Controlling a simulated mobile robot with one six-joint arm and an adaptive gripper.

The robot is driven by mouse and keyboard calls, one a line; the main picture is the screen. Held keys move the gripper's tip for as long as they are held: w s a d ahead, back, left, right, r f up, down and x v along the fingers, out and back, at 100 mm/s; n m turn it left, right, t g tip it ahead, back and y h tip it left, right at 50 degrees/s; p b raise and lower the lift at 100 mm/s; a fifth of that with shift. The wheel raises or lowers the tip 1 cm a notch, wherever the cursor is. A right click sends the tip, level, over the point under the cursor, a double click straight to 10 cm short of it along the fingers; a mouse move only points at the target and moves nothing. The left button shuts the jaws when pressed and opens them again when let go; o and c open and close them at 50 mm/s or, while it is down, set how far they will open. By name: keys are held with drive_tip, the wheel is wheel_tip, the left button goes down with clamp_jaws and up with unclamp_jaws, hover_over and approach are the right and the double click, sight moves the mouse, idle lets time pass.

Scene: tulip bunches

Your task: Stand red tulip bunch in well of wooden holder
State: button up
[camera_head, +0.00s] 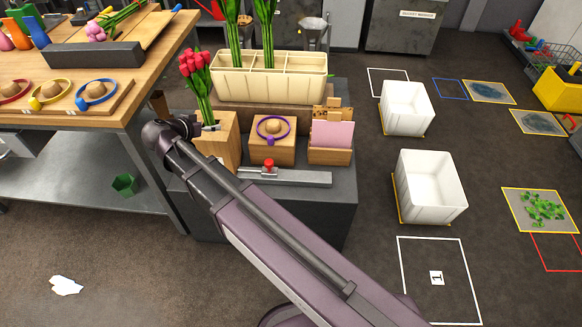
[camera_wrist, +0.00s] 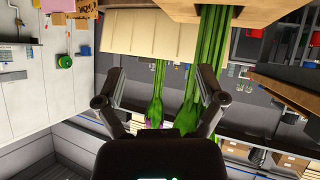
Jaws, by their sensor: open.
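The red tulip bunch (camera_head: 195,70) stands in the wooden holder (camera_head: 223,142), its green stems running down into the top and leaning slightly left. In the wrist view, which looks inverted, the holder (camera_wrist: 180,8) is at the top edge and the stems (camera_wrist: 208,50) hang from it. My gripper (camera_wrist: 160,88) is open and empty. Its right finger overlaps the stems in the picture; I cannot tell whether it touches them. In the head view my gripper is by the holder's left upper side, its fingers mostly hidden by my wrist. The well's inside is hidden.
A cream planter (camera_head: 268,88) with other green stems stands behind. Right of the holder are a wooden block with a purple ring (camera_head: 272,138) and a card box (camera_head: 331,140). A red-knobbed metal fixture (camera_head: 285,176) lies in front. A wooden worktable (camera_head: 135,55) is left.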

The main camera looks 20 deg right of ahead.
drive_tip(key=s+d+f+n+g+y, duration=0.3)
drive_tip(key=s+d, duration=0.5)
drive_tip(key=d, duration=0.3)
drive_tip(key=s+d+f+n+g+y, duration=0.3)
drive_tip(key=s+d+f+g+y, duration=0.2)
drive_tip(key=s+d, duration=0.3)
drive_tip(key=d, duration=0.3)
drive_tip(key=shift+f+n, duration=0.4)
wheel_tip(320, 180, up, 25)
drive_tip(key=p, duration=2.5)
